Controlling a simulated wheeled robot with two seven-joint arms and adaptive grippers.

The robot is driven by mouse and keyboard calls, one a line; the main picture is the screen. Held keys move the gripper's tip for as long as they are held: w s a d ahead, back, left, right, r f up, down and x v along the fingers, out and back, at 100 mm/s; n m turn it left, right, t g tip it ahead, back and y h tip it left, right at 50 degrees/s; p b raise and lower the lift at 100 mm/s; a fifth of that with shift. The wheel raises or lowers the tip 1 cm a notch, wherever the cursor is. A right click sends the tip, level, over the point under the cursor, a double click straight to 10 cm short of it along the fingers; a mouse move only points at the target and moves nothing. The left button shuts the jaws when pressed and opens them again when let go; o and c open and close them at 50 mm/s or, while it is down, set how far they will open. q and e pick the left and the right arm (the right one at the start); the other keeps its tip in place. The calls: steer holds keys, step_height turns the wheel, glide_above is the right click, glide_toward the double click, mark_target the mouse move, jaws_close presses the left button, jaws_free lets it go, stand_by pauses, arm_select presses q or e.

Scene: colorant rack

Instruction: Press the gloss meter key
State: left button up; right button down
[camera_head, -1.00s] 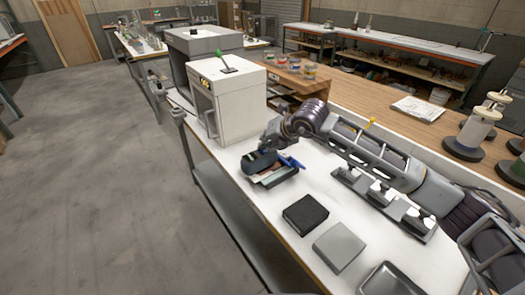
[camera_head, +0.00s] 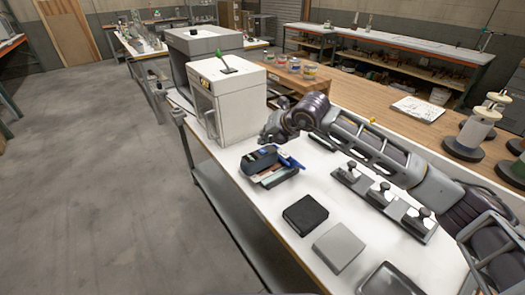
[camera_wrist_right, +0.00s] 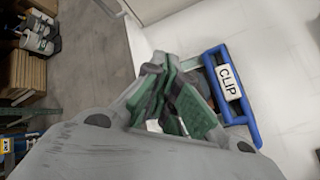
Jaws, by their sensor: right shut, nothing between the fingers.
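A dark blue-grey handheld device (camera_head: 260,158), which looks like the gloss meter, lies on flat cards near the table's left edge. Its key is too small to make out. My right gripper (camera_head: 270,134) is just behind and above the device, close to the white cabinet; I cannot tell whether it touches anything. In the wrist view its green-padded fingers (camera_wrist_right: 178,95) are shut and empty. A blue frame labelled CLIP (camera_wrist_right: 228,82) lies beside the fingers in that view, and the fingers hide most of what is behind them. My left gripper is not in view.
A white cabinet (camera_head: 232,100) stands behind the device. A black block (camera_head: 305,214) and a grey block (camera_head: 338,247) lie in front. A row of small lever-topped fixtures (camera_head: 380,197) stands right, beneath my arm. The white tabletop (camera_head: 318,180) between them is clear.

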mark_target(265, 149)
steer(key=shift+r, duration=1.15)
steer(key=shift+r+p, duration=0.4)
steer(key=shift+r, duration=0.65)
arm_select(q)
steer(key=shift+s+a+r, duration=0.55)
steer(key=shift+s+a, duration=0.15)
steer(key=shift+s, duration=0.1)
